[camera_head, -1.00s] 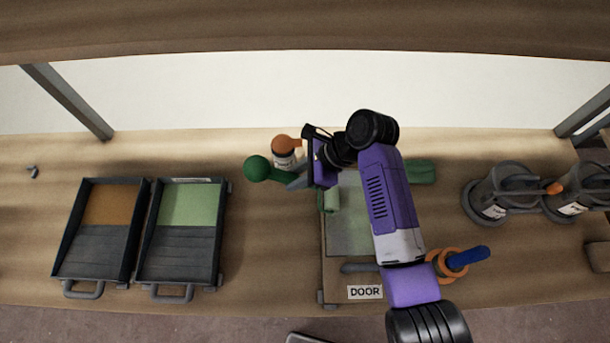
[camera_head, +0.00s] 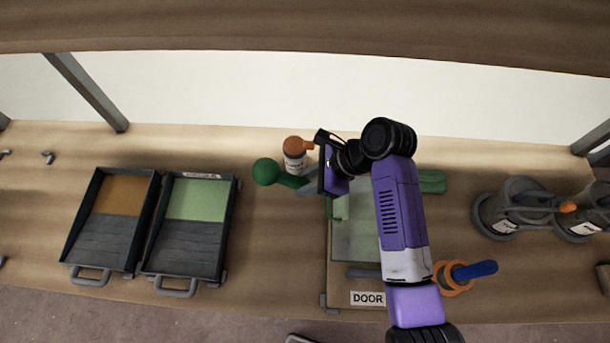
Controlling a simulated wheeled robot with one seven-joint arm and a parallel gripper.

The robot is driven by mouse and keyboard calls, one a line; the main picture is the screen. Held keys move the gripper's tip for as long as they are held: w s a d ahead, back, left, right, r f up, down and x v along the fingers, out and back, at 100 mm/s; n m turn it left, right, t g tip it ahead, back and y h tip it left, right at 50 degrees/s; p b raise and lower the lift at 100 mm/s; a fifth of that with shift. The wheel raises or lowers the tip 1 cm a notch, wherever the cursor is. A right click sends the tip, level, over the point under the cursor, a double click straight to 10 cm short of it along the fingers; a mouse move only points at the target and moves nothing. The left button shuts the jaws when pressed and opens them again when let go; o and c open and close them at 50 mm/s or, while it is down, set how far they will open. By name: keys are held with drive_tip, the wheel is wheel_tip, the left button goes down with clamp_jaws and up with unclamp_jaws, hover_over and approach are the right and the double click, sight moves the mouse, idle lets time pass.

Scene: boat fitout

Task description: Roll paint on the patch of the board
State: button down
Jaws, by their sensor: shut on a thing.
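The board (camera_head: 340,296) lies on the bench, with a label reading "DOOR" at its front edge. A grey-green patch (camera_head: 357,243) covers much of its visible face; my arm hides the right part. My gripper (camera_head: 325,170) is over the board's back left corner, shut on the paint roller, whose green knobbed handle (camera_head: 268,172) sticks out to the left. The pale green roller head (camera_head: 341,207) is at the patch's back left; I cannot tell whether it touches. A tray with green paint (camera_head: 197,200) and a tray with brown paint (camera_head: 124,195) stand at the left.
An orange-topped bottle (camera_head: 294,157) stands close behind the roller handle. A green block (camera_head: 431,181) lies right of my arm. Orange rings with a blue handle (camera_head: 470,272) lie front right. Grey cans (camera_head: 512,208) stand further right. Bench between green tray and board is clear.

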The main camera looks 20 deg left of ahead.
drive_tip(key=s+d, duration=0.2)
drive_tip(key=s, duration=0.5)
drive_tip(key=shift+f, duration=0.75)
idle(0.7)
drive_tip(key=shift+d, duration=0.1)
drive_tip(key=shift+w+d+r, duration=0.1)
drive_tip(key=shift+w+d, duration=0.1)
drive_tip(key=shift+d, duration=0.55)
drive_tip(key=shift+w+d+f, duration=0.1)
drive_tip(key=shift+w+d, duration=0.1)
drive_tip(key=shift+d, duration=0.55)
drive_tip(key=shift+w+d+r, duration=0.1)
drive_tip(key=shift+w+d, duration=0.1)
drive_tip(key=shift+d, duration=0.55)
drive_tip(key=shift+w+d, duration=0.2)
drive_tip(key=shift+d, duration=0.55)
drive_tip(key=shift+w+d, duration=0.25)
drive_tip(key=shift+d, duration=0.55)
drive_tip(key=shift+w+d, duration=0.2)
drive_tip(key=shift+d, duration=0.55)
drive_tip(key=shift+d, duration=0.1)
